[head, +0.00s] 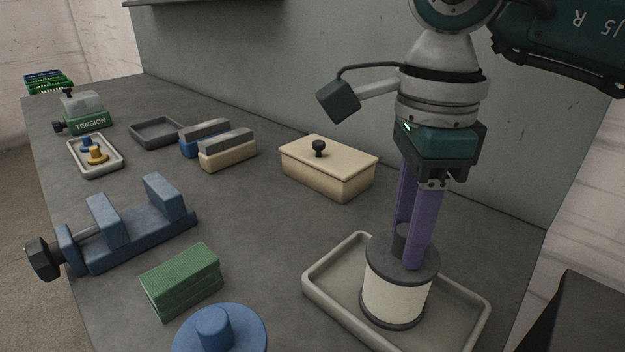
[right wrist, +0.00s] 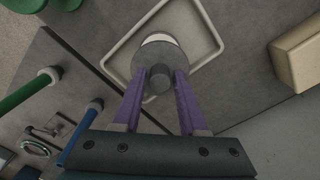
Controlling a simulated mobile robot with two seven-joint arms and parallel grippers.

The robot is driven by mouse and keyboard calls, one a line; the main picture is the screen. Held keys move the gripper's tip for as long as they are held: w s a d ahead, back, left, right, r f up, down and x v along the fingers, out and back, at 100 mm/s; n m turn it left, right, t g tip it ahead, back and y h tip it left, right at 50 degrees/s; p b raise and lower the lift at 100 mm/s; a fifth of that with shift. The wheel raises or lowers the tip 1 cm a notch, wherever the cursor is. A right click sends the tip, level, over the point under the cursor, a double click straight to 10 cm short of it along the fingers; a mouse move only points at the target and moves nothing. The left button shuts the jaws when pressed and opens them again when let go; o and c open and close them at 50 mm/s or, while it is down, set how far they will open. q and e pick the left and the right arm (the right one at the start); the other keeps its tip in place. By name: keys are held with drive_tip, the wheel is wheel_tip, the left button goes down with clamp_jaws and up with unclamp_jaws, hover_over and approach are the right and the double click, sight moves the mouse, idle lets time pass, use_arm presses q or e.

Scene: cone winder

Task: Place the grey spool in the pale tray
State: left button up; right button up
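The grey spool (head: 395,290), with grey flanges, a grey top knob and a cream winding, stands upright inside the pale tray (head: 330,304), seemingly resting on its floor. In the right wrist view the spool's grey top (right wrist: 159,57) lies within the tray rim (right wrist: 211,24). My right gripper (head: 410,245) points down from above, its purple fingers on either side of the knob. In the right wrist view the fingers (right wrist: 160,78) close in on the knob with no clear gap. The spool's underside is hidden. My left gripper is not in view.
A blue knobbed disc (head: 240,330), green block (head: 181,280) and blue vise (head: 125,232) lie left of the tray. A lidded cream box (head: 328,168) stands behind it, near the wall. Bare table lies between the box and the green block.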

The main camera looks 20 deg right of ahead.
drive_tip(key=shift+o, duration=1.1)
drive_tip(key=shift+r, duration=0.5)
wheel_tip(320, 180, up, 11)
drive_tip(key=shift+r, duration=0.2)
